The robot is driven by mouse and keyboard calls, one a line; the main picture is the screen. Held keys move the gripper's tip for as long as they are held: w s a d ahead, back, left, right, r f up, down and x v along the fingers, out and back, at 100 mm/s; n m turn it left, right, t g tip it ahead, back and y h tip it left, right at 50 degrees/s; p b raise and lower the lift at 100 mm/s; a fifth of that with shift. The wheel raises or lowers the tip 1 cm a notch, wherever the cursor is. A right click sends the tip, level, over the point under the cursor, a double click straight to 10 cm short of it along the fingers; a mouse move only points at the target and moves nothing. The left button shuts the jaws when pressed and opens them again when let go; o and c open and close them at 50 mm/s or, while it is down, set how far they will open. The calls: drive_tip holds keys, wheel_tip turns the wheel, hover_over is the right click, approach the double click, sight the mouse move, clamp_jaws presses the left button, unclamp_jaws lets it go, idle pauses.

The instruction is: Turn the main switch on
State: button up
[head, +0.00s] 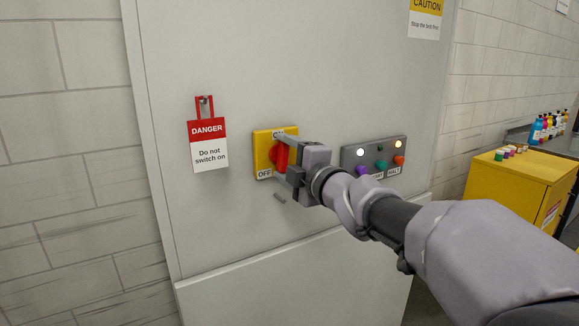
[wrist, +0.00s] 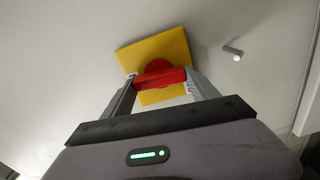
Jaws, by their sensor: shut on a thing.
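The main switch is a red rotary handle (head: 281,153) on a yellow plate (head: 262,146), fixed to a light grey cabinet door. The plate reads ON at the top and OFF at the lower left. In the head view the handle stands near upright, partly hidden by my gripper (head: 282,158). In the wrist view the red handle (wrist: 160,78) lies between the two fingers of my gripper (wrist: 160,84), which is shut on it. The yellow plate (wrist: 155,50) shows behind it.
A red and white DANGER tag (head: 208,146) hangs on a hook left of the switch. A grey button panel (head: 374,158) with lamps and coloured buttons sits to the right. A small peg (head: 280,197) juts out below the switch. A yellow cabinet (head: 515,190) stands far right.

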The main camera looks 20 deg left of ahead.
drive_tip(key=shift+n+b, duration=0.3)
drive_tip(key=shift+n, duration=0.3)
drive_tip(key=o, duration=1.4)
drive_tip(key=shift+c, duration=0.2)
drive_tip(key=p+v, duration=0.2)
drive_tip(key=v, duration=1.5)
drive_tip(key=shift+d, duration=0.25)
drive_tip(key=shift+s, duration=0.1)
